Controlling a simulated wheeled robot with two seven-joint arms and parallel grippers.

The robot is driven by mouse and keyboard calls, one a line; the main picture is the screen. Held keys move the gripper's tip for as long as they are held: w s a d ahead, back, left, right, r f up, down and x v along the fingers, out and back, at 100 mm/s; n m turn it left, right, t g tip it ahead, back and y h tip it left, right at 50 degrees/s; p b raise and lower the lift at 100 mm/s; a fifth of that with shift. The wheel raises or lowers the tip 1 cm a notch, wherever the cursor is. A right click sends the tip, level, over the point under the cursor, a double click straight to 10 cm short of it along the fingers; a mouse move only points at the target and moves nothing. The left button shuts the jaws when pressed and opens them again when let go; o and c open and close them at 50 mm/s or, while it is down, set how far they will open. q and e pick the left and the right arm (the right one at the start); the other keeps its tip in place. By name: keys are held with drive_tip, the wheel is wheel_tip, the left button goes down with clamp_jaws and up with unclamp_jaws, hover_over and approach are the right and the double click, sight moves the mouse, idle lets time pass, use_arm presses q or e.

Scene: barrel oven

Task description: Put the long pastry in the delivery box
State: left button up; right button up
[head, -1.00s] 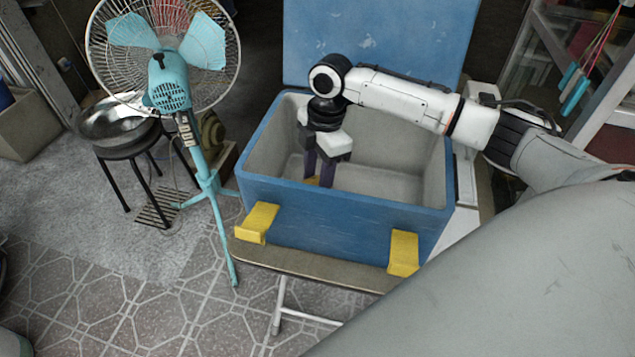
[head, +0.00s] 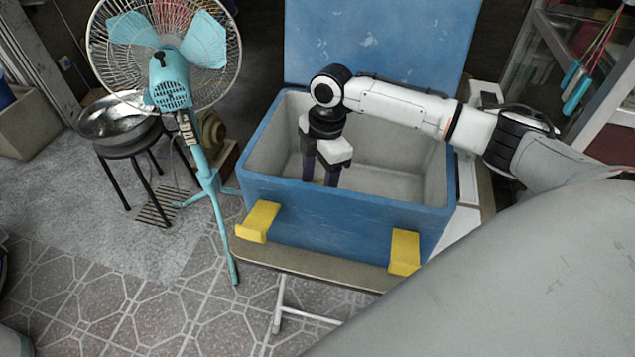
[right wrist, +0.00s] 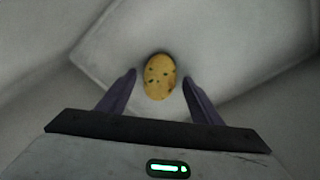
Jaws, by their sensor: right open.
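The blue delivery box (head: 340,222) has its lid up and a pale grey inside. My right gripper (head: 320,178) points down inside it, toward the left part. In the right wrist view the long pastry (right wrist: 159,76), an oval golden piece with dark specks, lies on the pale box floor between my two dark fingertips. A gap shows on each side of it, so the gripper is open around it. My left gripper is not in view.
The box stands on a small table (head: 300,268), with yellow latches (head: 259,221) on its front. A turquoise fan (head: 171,82) and a black stool with a metal bowl (head: 115,122) stand to the left. The box floor right of my gripper is clear.

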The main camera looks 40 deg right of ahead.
wheel_tip(320, 180, up, 12)
drive_tip(key=d, duration=0.1)
drive_tip(key=shift+d+p, duration=0.2)
drive_tip(key=shift+p, duration=0.15)
